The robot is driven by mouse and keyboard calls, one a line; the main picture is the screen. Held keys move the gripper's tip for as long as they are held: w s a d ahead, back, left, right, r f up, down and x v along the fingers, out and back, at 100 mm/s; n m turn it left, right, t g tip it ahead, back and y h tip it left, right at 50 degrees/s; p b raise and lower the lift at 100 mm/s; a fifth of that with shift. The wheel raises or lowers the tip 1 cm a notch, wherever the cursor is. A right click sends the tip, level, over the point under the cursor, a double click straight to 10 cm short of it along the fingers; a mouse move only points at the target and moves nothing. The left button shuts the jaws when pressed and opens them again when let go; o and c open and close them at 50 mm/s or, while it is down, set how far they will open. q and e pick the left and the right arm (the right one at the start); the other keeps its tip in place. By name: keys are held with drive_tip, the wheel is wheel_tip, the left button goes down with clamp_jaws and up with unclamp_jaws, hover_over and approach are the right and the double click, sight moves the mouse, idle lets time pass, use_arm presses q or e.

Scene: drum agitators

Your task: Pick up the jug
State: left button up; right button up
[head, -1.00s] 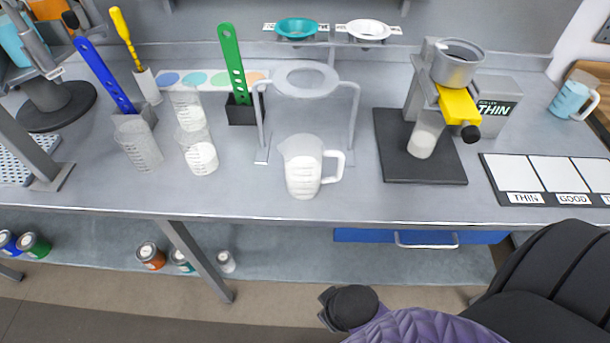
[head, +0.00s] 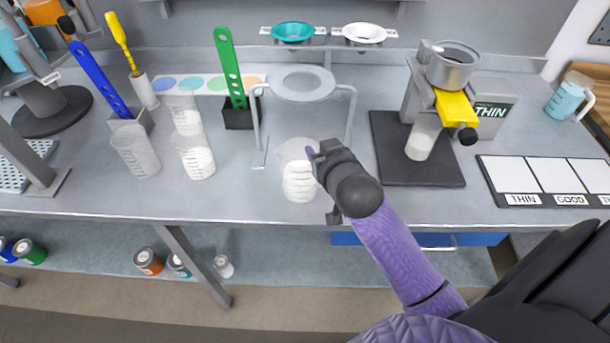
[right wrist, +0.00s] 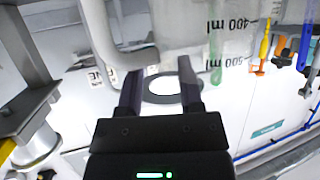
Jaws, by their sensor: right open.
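In the right wrist view the jug (right wrist: 215,45) fills the upper middle, with 400 ml and 500 ml marks. Its pale handle (right wrist: 97,35) curves down just beyond the fingertips of the open gripper (right wrist: 160,75). I cannot tell whether the fingers touch it. My left gripper is not in view.
The wire stand (head: 352,105) rises close behind the jug. Several clear beakers (head: 196,158) stand to the left. A grey device on a dark base (head: 385,150) stands to the right, with labelled white panels (head: 511,175) beyond it. Clear bench lies left of the jug.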

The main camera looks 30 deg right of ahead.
drive_tip(key=shift+w+f, duration=0.1)
drive_tip(key=shift+w, duration=0.1)
drive_tip(key=shift+s, duration=0.1)
clamp_jaws()
idle(1.1)
